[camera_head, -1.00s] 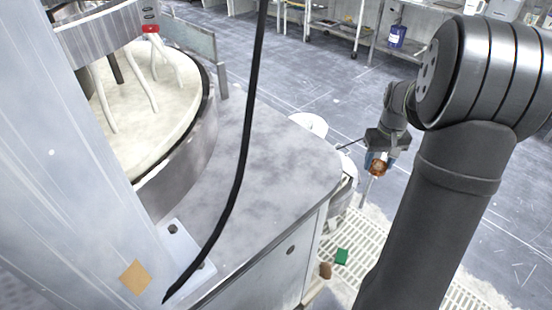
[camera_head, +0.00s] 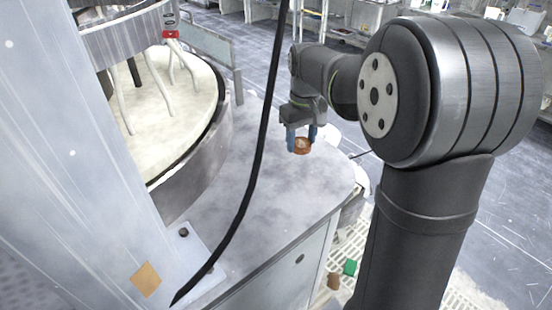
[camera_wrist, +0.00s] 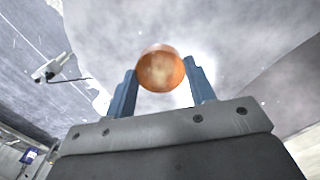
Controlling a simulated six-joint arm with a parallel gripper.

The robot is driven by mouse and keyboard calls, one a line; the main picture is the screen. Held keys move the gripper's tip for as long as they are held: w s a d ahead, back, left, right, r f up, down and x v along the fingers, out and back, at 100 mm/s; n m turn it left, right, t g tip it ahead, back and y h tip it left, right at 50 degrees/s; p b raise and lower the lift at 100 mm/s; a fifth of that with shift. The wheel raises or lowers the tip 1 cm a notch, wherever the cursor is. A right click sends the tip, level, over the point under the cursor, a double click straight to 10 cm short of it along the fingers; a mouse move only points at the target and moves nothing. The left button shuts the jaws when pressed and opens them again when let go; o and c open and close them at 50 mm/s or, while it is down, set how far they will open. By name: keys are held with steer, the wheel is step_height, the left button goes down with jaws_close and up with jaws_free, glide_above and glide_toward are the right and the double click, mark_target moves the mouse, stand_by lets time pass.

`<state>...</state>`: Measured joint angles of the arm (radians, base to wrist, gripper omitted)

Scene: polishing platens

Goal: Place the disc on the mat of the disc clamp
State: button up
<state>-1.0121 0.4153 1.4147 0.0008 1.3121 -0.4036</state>
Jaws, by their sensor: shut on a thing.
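The disc (camera_head: 302,146) is small, round and copper-orange with a paler face. My gripper (camera_head: 301,138) has blue fingers and is shut on it, holding it above the grey top of the machine bench. In the wrist view the disc (camera_wrist: 161,69) sits between the two blue fingertips (camera_wrist: 160,82), its round face to the camera. I cannot make out the disc clamp or its mat in these frames.
A large round platen (camera_head: 178,100) with a metal rim and pale hoses stands at the left. A black cable (camera_head: 262,150) hangs left of my gripper. The bench top (camera_head: 285,190) is bare. A green block (camera_head: 350,267) and a brown block (camera_head: 333,281) lie below the bench's right edge.

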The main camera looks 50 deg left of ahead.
glide_above(276, 166)
step_height(276, 166, down, 4)
steer(key=shift+f, duration=2.1)
steer(key=o, duration=1)
steer(key=shift+f, duration=0.15)
step_height(276, 166, up, 12)
steer(key=shift+f, duration=0.2)
steer(key=shift+o, duration=0.6)
steer(key=shift+r, duration=0.4)
